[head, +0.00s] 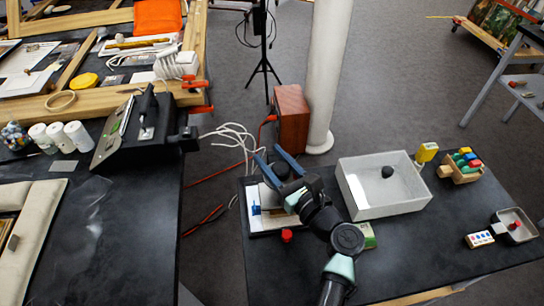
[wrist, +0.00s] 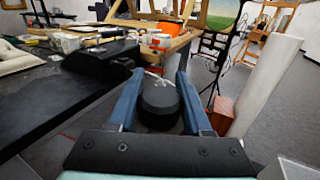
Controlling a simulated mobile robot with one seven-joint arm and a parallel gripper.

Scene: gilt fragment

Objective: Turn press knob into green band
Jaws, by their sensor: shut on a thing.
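My gripper (head: 270,156) is over the left part of the near right table. Its two blue fingers are on either side of a round black knob (head: 282,170), and they are shut on it. In the wrist view the knob (wrist: 158,98) sits between the fingers (wrist: 160,76), its dark top facing the camera. My gripper and wrist cover much of the press (head: 262,222) below, which shows a white plate and a blue part. I cannot make out a green band near the knob or any mark of its turn.
Right of my arm stands a white open box (head: 365,205) with a black lump (head: 387,171) inside. A small red knob (head: 287,235) and a green-and-white box (head: 369,236) are close to my arm. A white pillar (head: 327,80) and wooden box (head: 291,118) stand behind.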

